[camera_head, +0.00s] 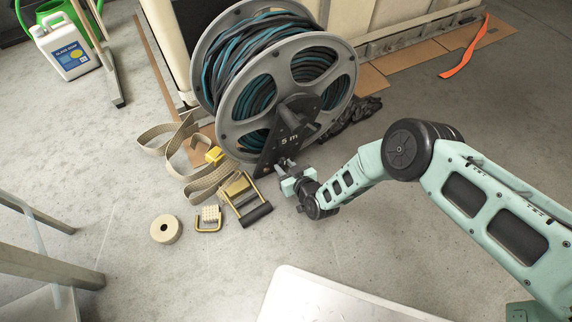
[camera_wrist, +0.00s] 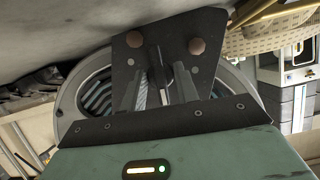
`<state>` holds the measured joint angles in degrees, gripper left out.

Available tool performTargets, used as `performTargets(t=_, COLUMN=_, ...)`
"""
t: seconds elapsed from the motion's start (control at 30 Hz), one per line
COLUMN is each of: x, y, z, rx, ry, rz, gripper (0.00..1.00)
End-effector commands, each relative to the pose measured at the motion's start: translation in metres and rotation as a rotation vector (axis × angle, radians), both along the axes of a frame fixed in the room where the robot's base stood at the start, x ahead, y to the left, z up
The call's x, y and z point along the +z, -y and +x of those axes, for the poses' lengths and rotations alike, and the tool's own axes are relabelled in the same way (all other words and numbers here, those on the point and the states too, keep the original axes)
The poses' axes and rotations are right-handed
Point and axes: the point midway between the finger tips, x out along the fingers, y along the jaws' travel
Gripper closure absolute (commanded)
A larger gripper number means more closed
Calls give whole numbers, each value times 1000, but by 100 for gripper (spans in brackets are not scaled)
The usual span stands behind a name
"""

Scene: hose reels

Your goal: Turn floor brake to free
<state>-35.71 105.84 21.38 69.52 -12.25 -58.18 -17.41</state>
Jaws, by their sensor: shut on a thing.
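The hose reel (camera_head: 236,102) stands on the floor, wound with dark and teal hose. A dark triangular bracket (camera_head: 283,135) marked "5 m" is on its near side. In the wrist view the bracket is a dark plate (camera_wrist: 130,61) with two brown bolts. My gripper (camera_head: 283,163) is low at the bracket's foot. In the wrist view my gripper (camera_wrist: 164,88) has its fingers close together on a small dark lever (camera_wrist: 167,58) in front of the plate, seemingly the floor brake. The fingers hide much of it, so its setting cannot be told.
Beige webbing (camera_head: 208,178), a ratchet buckle (camera_head: 243,197) and a tape roll (camera_head: 166,229) lie left of my gripper. A pale panel (camera_head: 335,298) is at the front. Cardboard (camera_head: 412,53) and an orange strip (camera_head: 464,50) lie behind.

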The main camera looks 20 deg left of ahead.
Motion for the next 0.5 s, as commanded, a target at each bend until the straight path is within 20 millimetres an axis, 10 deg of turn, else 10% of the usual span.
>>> performTargets(t=0.5, x=-1, y=1, z=0, rx=-2, ry=55, rz=-50, gripper=92)
